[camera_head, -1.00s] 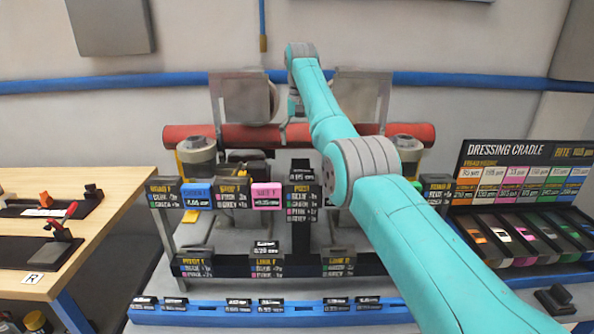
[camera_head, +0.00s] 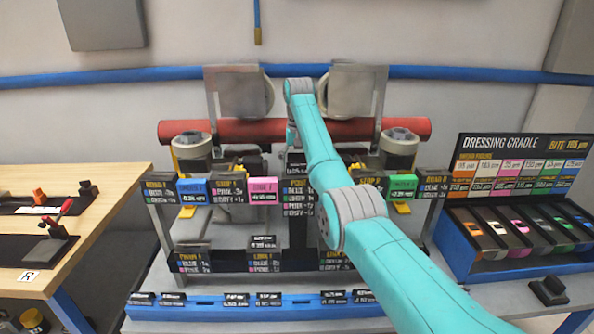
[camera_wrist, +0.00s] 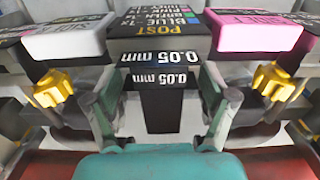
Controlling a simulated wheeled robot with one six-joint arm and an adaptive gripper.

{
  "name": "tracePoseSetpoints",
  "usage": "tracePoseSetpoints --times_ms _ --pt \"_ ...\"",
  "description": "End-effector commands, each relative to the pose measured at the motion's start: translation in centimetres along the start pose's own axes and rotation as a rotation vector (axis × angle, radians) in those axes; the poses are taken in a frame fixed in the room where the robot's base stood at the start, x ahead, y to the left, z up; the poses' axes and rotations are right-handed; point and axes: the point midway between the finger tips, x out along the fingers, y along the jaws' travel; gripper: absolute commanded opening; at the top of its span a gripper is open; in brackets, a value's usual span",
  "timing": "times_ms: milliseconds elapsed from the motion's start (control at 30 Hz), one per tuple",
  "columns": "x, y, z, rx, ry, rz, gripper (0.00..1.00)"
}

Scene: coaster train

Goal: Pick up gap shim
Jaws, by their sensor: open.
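A black piece marked 0.05 mm (camera_wrist: 158,81) is in the middle of the wrist view, against the black POST block; it may be the gap shim, but I cannot tell for sure. My gripper (camera_wrist: 160,112) is open, with one finger on each side of this black piece. I cannot tell whether either finger touches it. In the head view the black post stack (camera_head: 296,195) stands at the centre of the rack, partly covered by my arm. My gripper's fingertips are not clear there.
A pink block (camera_wrist: 255,32) and a white block (camera_wrist: 68,38) flank the post, with yellow knobs (camera_wrist: 52,88) near the fingers. A red roller (camera_head: 235,131) lies behind the rack. The dressing cradle (camera_head: 470,240) is at right, a wooden table (camera_head: 110,180) at left.

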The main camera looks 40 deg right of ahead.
Motion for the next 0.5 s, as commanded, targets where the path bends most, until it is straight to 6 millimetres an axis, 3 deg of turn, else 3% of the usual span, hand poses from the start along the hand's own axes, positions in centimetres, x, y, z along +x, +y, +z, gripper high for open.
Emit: tracePoseSetpoints --times_ms 267,500 --pt "0.16 0.05 0.02 0.001 0.001 0.0 0.83" --pt "0.16 0.04 0.02 0.0 0.001 0.0 0.23"
